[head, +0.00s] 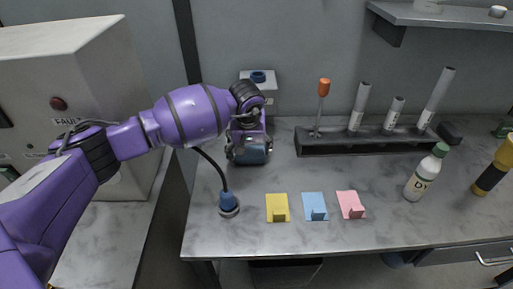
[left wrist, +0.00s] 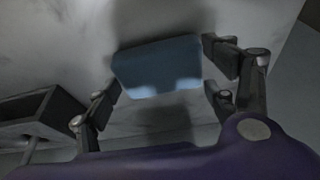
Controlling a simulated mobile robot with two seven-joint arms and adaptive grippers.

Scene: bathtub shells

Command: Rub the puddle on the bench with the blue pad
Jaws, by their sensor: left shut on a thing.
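My left gripper (head: 250,147) is over the back left part of the grey marbled bench (head: 350,235), pointing down. In the left wrist view its fingers stand on both sides of the blue pad (left wrist: 158,64), a rounded block, and are shut on it. The pad (head: 254,153) shows only partly below the gripper in the head view. I cannot tell whether it touches the bench. I cannot make out the puddle in either view; the gripper and pad may hide it. My right gripper is not in view.
A dark rack (head: 370,143) with upright tubes stands right of the gripper. A black hose with a blue base (head: 228,203) is in front. Yellow (head: 277,205), light blue (head: 314,203) and pink (head: 350,203) pieces lie along the front. A white bottle (head: 422,180) stands right.

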